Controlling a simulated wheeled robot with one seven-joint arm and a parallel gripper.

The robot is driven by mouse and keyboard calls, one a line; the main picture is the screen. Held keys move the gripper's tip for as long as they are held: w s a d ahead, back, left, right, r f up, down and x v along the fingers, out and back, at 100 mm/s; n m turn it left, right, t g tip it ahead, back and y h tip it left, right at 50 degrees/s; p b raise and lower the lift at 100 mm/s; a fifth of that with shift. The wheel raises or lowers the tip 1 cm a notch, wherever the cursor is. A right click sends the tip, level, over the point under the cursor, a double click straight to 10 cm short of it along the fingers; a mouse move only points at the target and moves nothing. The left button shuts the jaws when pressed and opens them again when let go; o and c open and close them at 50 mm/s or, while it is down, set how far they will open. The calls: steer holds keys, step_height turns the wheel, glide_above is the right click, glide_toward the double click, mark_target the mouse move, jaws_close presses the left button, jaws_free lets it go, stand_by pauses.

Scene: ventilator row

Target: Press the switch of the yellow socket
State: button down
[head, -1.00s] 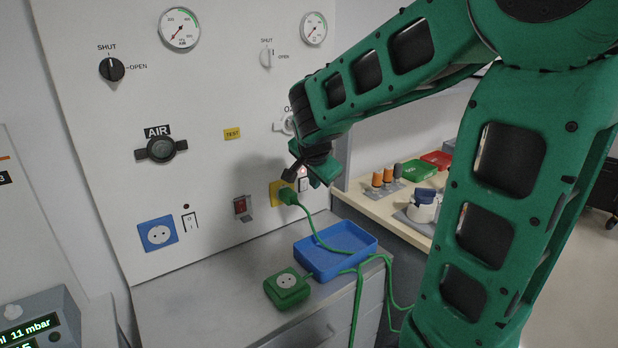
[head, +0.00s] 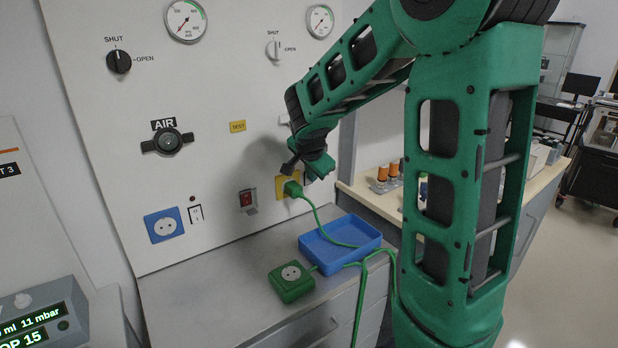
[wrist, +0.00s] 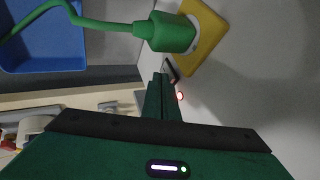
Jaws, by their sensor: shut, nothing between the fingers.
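The yellow socket (head: 281,187) is on the wall panel with a green plug (head: 292,189) in it. Both also show at the top of the wrist view, the socket (wrist: 208,38) and the plug (wrist: 168,32). Its switch (wrist: 171,69) is a small rocker beside the socket, partly hidden by my fingers in the wrist view; a small red lamp (wrist: 180,96) glows near it. My gripper (wrist: 160,77) is shut and empty, its fingertips very close to the switch; I cannot tell whether they touch. In the head view my gripper (head: 320,166) covers most of the switch.
A blue socket (head: 164,225) with a white switch (head: 196,213) and a red switch (head: 246,200) are left on the panel. A blue tray (head: 340,262) and a green socket box (head: 291,281) stand on the counter below. The green cable hangs from the plug across the tray.

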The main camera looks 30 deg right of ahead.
steer(key=shift+w+r, duration=0.1)
steer(key=shift+w, duration=0.15)
steer(key=shift+r, duration=0.2)
steer(key=shift+r, duration=0.65)
steer(key=v, duration=1.2)
steer(key=shift+s+d, duration=0.4)
